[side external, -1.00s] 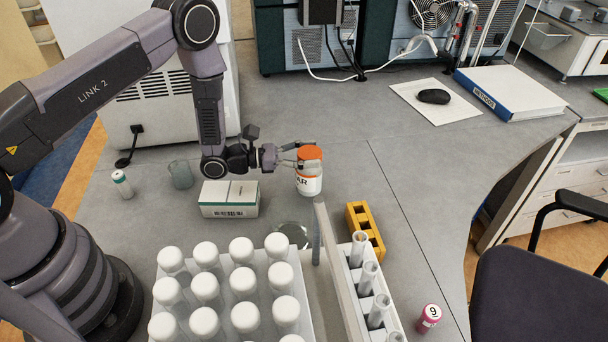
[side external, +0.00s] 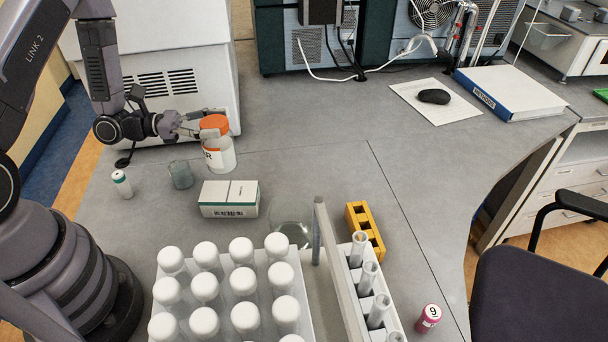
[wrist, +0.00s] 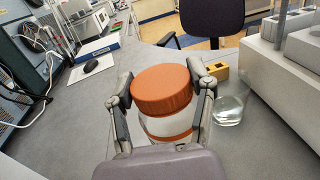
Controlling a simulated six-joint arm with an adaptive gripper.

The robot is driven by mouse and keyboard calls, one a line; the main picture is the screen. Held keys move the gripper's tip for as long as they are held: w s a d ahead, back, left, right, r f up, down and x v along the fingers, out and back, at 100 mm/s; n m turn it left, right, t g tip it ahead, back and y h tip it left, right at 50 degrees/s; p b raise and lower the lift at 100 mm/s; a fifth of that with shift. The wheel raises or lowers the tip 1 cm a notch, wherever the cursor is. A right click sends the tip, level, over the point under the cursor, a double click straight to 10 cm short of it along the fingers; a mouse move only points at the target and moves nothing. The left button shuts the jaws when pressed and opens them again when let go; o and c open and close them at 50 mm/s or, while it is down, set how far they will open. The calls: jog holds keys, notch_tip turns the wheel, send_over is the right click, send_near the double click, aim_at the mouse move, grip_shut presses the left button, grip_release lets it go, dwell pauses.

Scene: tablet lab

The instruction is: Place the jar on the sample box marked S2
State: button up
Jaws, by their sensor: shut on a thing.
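The jar (side external: 219,158) is white with an orange lid and part of a label showing. My gripper (side external: 212,130) is shut on it near the lid. In the wrist view the orange lid (wrist: 163,90) sits between the two fingers of my gripper (wrist: 160,98), and the jar looks upright. I cannot tell how far its base is above the bench. A white sample box (side external: 229,199) with a green stripe and a barcode lies on the bench, nearer the camera than the jar. No S2 mark is readable on it. I do not make it out in the wrist view.
A glass beaker (side external: 181,174) and a small capped vial (side external: 122,184) stand left of the box. A rack of white-capped tubes, a tube rack (side external: 340,275), a glass dish (side external: 291,235) and a yellow block (side external: 365,229) are nearer the camera.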

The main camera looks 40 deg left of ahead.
aim_at(219, 154)
notch_tip(219, 154, down, 7)
jog(key=shift+f, duration=0.1)
dwell(0.4)
jog(key=o, duration=1.2)
jog(key=shift+o, duration=0.2)
